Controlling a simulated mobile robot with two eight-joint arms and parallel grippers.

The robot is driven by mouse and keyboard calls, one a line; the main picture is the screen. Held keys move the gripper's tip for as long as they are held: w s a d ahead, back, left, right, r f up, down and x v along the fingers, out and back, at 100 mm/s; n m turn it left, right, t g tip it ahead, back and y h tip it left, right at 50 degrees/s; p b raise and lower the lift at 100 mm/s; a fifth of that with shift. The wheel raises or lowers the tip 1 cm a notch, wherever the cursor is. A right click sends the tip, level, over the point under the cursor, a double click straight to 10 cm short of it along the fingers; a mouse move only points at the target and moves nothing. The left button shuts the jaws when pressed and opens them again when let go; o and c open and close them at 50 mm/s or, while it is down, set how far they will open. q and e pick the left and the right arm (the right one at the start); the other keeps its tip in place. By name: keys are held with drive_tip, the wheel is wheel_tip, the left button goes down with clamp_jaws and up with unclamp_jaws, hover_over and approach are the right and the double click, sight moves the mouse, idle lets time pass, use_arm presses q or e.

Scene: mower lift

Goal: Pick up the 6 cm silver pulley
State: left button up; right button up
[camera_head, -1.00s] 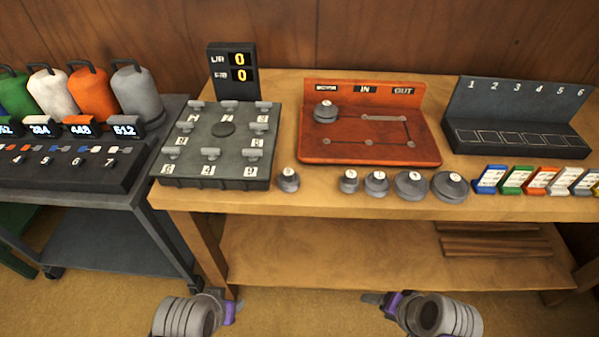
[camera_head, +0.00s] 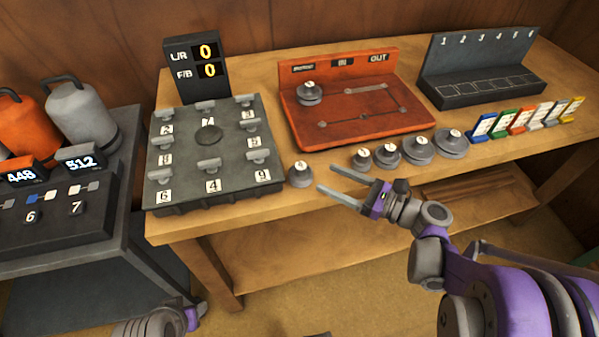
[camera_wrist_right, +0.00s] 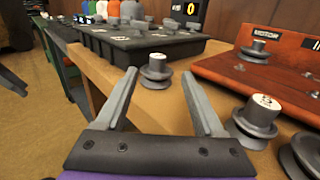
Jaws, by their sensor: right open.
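Several silver-grey pulleys with white top labels stand along the bench's front edge. I cannot read the sizes, so I cannot tell which is the 6 cm one. The leftmost pulley (camera_head: 300,175) stands alone by the dark numbered box. In the right wrist view this pulley (camera_wrist_right: 157,72) shows just beyond and between my fingertips. My right gripper (camera_head: 326,178) is open and empty, its fingers pointing left at that pulley. The others are a small pulley (camera_head: 361,160), another (camera_head: 387,154), and two wider ones (camera_head: 419,148) and (camera_head: 452,145). My left gripper (camera_head: 200,310) is low at the bottom, jaws unclear.
An orange-red board (camera_head: 365,128) with one pulley (camera_head: 310,94) on it stands behind the row. The dark numbered box (camera_head: 230,165) is at left, the slotted black rack (camera_head: 480,75) and coloured tags (camera_head: 515,120) at right. A dark cart (camera_head: 60,255) stands left.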

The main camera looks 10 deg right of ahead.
sight(306, 170)
drive_tip(key=x, duration=0.6)
drive_tip(key=shift+w+a+f, duration=0.1)
drive_tip(key=shift+a+f, duration=0.05)
drive_tip(key=shift+a, duration=0.2)
drive_tip(key=shift+c, duration=0.3)
clamp_jaws()
